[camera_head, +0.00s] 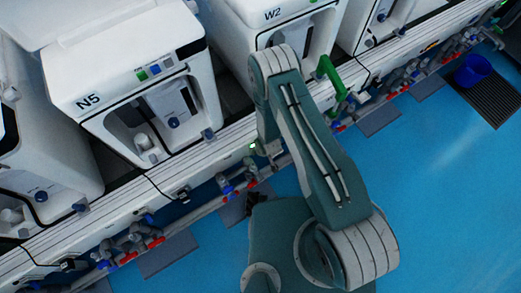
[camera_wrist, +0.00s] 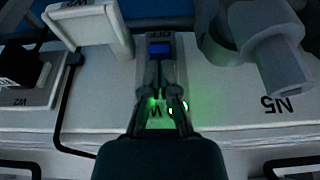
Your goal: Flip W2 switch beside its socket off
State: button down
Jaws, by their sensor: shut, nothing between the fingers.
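The W2 switch panel is the pale plate in the middle of the wrist view, with a blue rocker switch (camera_wrist: 159,48) near its top. An upside-down "OFF" mark sits just beyond the rocker. My gripper (camera_wrist: 161,64) is shut and empty, its fingertips right at the rocker's near edge. I cannot tell whether they touch it. The fingers cover the panel's middle, where a green glow shows. The W2 socket (camera_wrist: 42,98) is at the left with a black plug (camera_wrist: 18,68) in it.
A green handle (camera_head: 330,77) is right of my arm. Pipes with red and blue valves (camera_head: 232,188) run below the rail.

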jog(key=shift+s+d+f+t+y, duration=0.3)
jog(key=shift+s+t+y, duration=0.15)
jog(key=shift+t, duration=0.35)
jog(key=shift+s+d+f+t+y, duration=0.2)
jog(key=shift+s+f+t+y, duration=0.05)
jog(key=shift+f+t+y, duration=0.25)
jog(key=shift+s+d+f+t+y, duration=0.25)
jog(key=shift+f+t, duration=0.15)
jog(key=shift+f, duration=0.2)
jog(key=shift+a, duration=0.1)
jog(key=shift+w+a+r, duration=0.4)
jog(key=shift+w, duration=0.15)
dwell(0.4)
